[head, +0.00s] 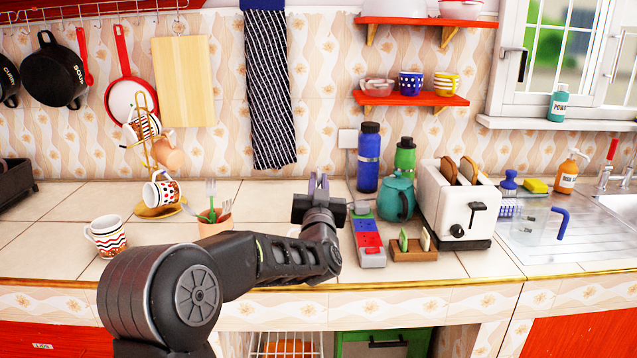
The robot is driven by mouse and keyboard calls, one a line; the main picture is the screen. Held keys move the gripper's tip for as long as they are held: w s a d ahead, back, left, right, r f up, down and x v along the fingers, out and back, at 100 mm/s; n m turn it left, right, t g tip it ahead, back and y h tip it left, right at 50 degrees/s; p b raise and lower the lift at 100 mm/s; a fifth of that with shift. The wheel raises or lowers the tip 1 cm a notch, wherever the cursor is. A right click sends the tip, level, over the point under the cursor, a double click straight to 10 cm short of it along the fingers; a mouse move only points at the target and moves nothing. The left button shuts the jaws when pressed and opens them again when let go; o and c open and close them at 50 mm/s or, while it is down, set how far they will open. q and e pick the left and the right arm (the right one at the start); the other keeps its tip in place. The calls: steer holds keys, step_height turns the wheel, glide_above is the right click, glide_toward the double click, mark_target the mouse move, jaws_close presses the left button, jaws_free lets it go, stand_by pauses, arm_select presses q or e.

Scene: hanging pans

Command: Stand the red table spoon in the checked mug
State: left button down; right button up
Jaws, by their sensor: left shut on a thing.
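My left gripper (319,186) points away from me over the counter, right of the terracotta pot. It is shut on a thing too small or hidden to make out. I cannot pick out a red table spoon on the counter. A white mug with zigzag bands (106,236) stands upright on the counter at the left. Two patterned mugs hang on the brass mug tree, an upper one (143,125) and a lower one (161,191); I cannot tell for sure which mug is checked. My right gripper is out of view.
A terracotta pot (214,228) holds several utensils left of my gripper. A power strip (368,239), teal teapot (396,197), wooden holder (414,249) and toaster (457,208) stand to the right. The counter (262,200) behind the pot is clear.

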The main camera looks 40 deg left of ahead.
arm_select(q)
steer(key=shift+f+b, duration=0.45)
steer(key=shift+f, duration=0.3)
steer(key=c, duration=1.4)
jaws_free()
steer(key=shift+o, duration=0.2)
steer(key=shift+s, duration=0.1)
steer(key=b+v, duration=0.1)
steer(key=v, duration=0.6)
steer(key=shift+s+d, duration=0.2)
steer(key=shift+d, duration=0.05)
steer(key=shift+f, duration=0.1)
